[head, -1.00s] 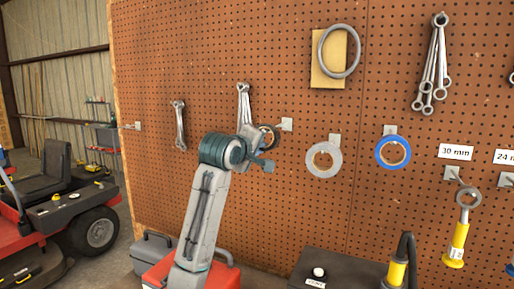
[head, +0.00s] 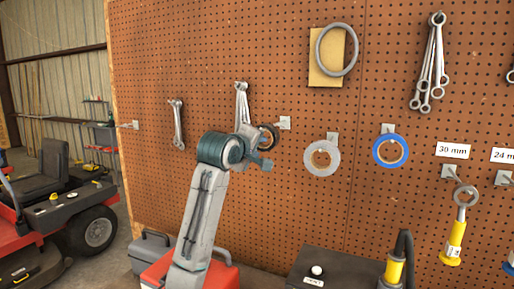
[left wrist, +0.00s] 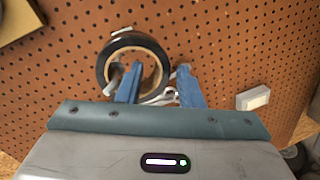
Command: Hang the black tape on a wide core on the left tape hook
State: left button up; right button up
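The black tape on a wide core (head: 269,138) is at the left tape hook (head: 285,123), partly hidden by my left gripper (head: 258,147) in the head view. In the left wrist view the hook's grey peg (left wrist: 113,76) passes through the hole of the tape (left wrist: 106,58), close to its inner edge. My left gripper (left wrist: 160,68) is open. One finger is in front of the tape's hole and the other is just outside its rim, with gaps visible. My right gripper is not in view.
Grey tape (head: 321,158) and blue tape (head: 390,151) hang on hooks to the right. Wrenches (head: 242,100) hang just left of the black tape. A red toolbox (head: 160,270) and a dark box (head: 335,268) stand below the pegboard (head: 220,45).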

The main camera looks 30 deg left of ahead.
pick_arm(q)
jog(key=s+r+b, duration=0.2)
jog(key=s+b, duration=0.2)
jog(key=s, duration=0.6)
jog(key=shift+s+d+b, duration=0.3)
jog(key=shift+b, duration=0.05)
